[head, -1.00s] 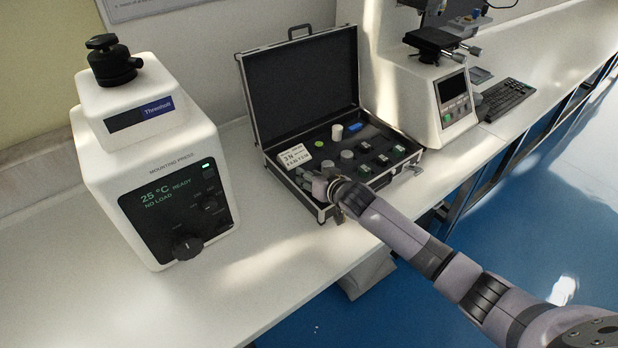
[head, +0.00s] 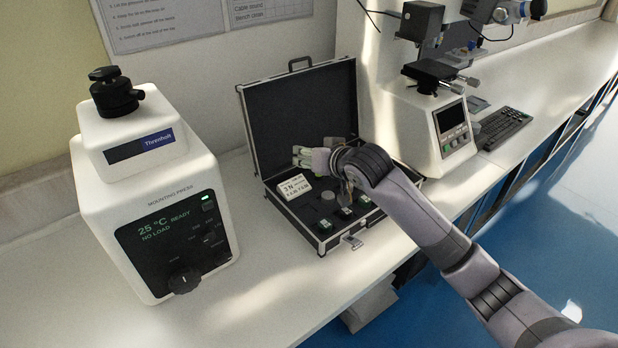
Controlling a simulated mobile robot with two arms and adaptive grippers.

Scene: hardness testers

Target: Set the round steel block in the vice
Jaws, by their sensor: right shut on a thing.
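My right gripper (head: 303,156) is raised over the open black case (head: 340,236), with its fingers pointing left. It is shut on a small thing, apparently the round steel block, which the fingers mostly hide. The vice (head: 436,72) sits on the stage of the white hardness tester (head: 408,122), behind and to the right of the case. The gripper is well to the left of the vice and apart from it. No block shows in the vice. My left gripper is not in view.
A mounting press (head: 150,200) stands on the left. A keyboard (head: 503,125) lies right of the tester. The bench front is clear.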

